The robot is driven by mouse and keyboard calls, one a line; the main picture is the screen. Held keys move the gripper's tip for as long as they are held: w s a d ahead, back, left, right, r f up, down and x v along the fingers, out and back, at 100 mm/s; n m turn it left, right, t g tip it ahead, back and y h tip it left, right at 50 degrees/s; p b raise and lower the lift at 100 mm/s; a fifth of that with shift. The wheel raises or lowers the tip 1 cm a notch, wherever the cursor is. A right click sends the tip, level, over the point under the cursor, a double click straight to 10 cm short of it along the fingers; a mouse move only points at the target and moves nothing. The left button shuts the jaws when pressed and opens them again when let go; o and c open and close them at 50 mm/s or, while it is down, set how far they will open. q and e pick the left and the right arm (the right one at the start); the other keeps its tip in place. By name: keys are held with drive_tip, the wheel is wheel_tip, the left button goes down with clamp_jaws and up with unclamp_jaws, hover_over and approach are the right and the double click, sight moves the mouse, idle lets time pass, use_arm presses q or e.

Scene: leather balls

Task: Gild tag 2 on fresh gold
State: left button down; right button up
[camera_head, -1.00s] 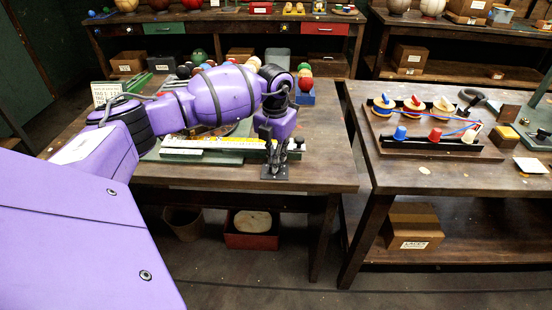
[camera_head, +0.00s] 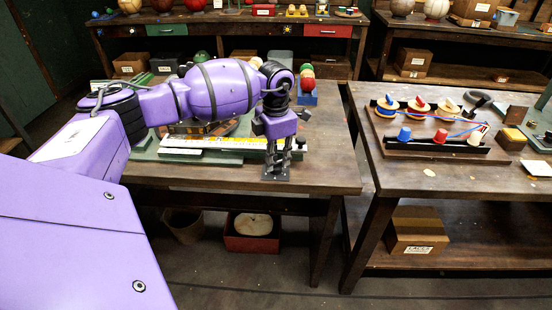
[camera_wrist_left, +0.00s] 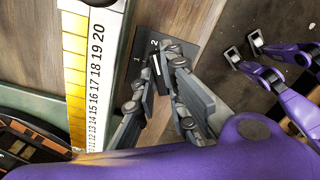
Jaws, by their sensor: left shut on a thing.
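My left gripper (camera_head: 277,166) points down over a dark plate (camera_head: 268,178) at the front of the left bench. The left wrist view shows the plate (camera_wrist_left: 188,50) with the white figures 1 and 2. There the gripper (camera_wrist_left: 157,75) is shut on a small dark piece (camera_wrist_left: 159,66) with a pale edge, beside the figure 2. Its fingers hide much of the piece, and I cannot tell whether it has left the plate. A gold strip (camera_wrist_left: 75,60) lies along a numbered white scale (camera_wrist_left: 96,70), left of the plate. The strip also shows in the head view (camera_head: 230,142).
A green board (camera_head: 175,154) lies behind the plate, left of the gripper. Colored balls (camera_head: 307,72) stand on a blue base behind the hand. A gap separates this bench from the right bench (camera_head: 450,190), which holds a rack of spinning-top shapes (camera_head: 448,105).

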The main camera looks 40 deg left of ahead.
sight(276, 162)
idle(0.4)
use_arm(q)
drive_tip(key=c, duration=1.8)
unclamp_jaws()
drive_tip(key=shift+r, duration=0.1)
wheel_tip(276, 162, up, 12)
